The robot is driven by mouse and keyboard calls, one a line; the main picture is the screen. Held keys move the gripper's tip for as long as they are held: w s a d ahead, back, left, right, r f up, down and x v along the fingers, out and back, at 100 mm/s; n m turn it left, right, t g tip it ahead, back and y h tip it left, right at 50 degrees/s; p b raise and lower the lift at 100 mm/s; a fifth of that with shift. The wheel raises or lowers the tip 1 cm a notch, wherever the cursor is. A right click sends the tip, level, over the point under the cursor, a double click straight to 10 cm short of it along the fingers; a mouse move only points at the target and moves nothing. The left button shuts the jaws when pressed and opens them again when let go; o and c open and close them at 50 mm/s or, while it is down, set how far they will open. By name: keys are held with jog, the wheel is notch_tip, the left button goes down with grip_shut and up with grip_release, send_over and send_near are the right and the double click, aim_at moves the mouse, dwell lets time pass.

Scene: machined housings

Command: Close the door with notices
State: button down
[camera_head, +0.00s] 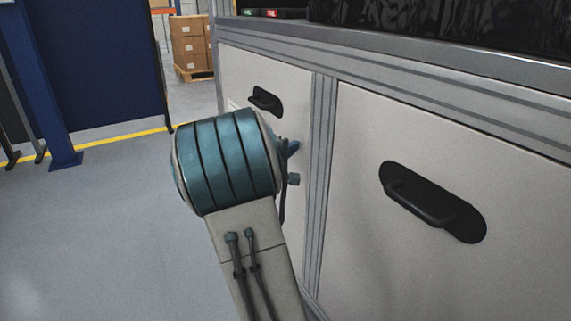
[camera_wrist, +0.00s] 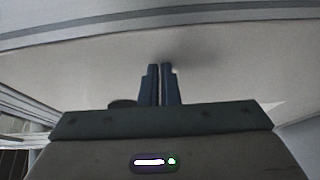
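Two pale cabinet doors show in the head view. The left door (camera_head: 290,105) has a black recessed handle (camera_head: 265,99) and a small pale patch at its left edge, perhaps a notice, too small to read. The right door (camera_head: 365,255) has a larger black handle (camera_head: 432,201) and no notice on its visible part. The left door looks about flush with its frame; I cannot tell if it is fully closed. In the wrist view, my gripper (camera_wrist: 160,84) has its fingers together, nothing between them, pointing at a pale panel (camera_wrist: 225,72).
A grey metal post (camera_head: 319,170) divides the doors beneath a metal counter edge (camera_head: 420,70). Open grey floor (camera_head: 100,230) lies to the left, with a yellow line (camera_head: 120,138), a blue partition (camera_head: 105,65) and stacked boxes (camera_head: 192,45) beyond.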

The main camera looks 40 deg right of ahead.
jog(key=s+a+r+p, duration=0.1)
jog(key=s+a+p, duration=0.1)
jog(key=s+a, duration=0.5)
jog(key=shift+s+a+r+p, duration=0.25)
jog(key=shift+s+p, duration=0.1)
jog(key=shift+s, duration=0.5)
jog(key=shift+d+r, duration=0.1)
jog(key=s+a+r+m+g+y+p, duration=0.5)
jog(key=s+r+p, duration=0.7)
jog(key=p, duration=0.7)
jog(key=s+a+r+y+p, duration=0.2)
jog(key=a+r+y+p, duration=0.3)
jog(key=a+r+p, duration=0.4)
jog(key=s+a+r+t+y+p, duration=0.1)
jog(key=s+a+r+y+p, duration=0.1)
jog(key=a+r+y+p, duration=0.4)
jog(key=a+r+p, duration=0.4)
jog(key=a+p, duration=0.1)
jog(key=a, duration=0.1)
jog(key=shift+s+r+n, duration=0.25)
jog(key=shift+s+n, duration=0.05)
jog(key=shift+s, duration=0.05)
